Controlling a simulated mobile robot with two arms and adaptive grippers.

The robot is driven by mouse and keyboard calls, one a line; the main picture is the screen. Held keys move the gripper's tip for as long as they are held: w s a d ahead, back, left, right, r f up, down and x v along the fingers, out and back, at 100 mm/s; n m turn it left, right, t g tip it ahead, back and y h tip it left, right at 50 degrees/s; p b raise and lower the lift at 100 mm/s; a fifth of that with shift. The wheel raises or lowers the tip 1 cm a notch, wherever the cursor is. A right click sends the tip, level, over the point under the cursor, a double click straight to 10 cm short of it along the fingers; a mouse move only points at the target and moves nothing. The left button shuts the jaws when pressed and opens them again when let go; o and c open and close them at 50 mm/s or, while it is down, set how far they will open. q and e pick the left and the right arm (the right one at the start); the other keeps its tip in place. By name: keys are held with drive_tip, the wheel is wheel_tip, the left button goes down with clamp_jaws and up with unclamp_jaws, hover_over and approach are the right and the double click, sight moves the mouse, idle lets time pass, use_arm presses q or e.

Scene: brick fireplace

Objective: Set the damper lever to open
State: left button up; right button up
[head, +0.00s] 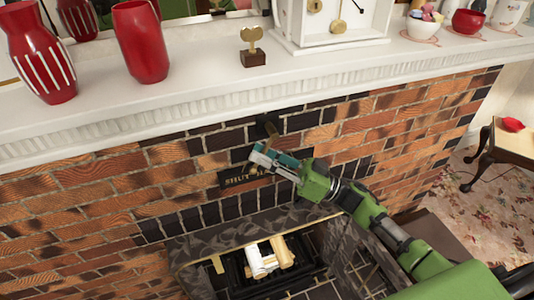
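The damper lever (271,130) is a small brass-coloured bar at a dark mount on the brick face, above the fireplace opening. My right gripper (258,159) comes in from the lower right, with its fingers just below the lever and close to the bricks. The fingers partly cover the area under the mount, so I cannot tell whether they touch the lever or how far apart they are. A dark plate with gold lettering (236,181) sits just below the gripper; part of it is hidden and the text is not legible. My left gripper is not in view.
The white mantel (190,95) juts out above. It carries red vases (141,42), a gold ornament (252,47), a white clock (330,22) and bowls (468,22). Below is the firebox with pale logs (268,257). A small wooden table (503,145) stands at the right.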

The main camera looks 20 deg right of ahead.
drive_tip(key=shift+w+a, duration=0.1)
drive_tip(key=shift+w, duration=0.05)
drive_tip(key=c, duration=0.6)
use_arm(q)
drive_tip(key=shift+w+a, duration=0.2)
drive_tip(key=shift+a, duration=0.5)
use_arm(e)
drive_tip(key=shift+w, duration=0.1)
clamp_jaws()
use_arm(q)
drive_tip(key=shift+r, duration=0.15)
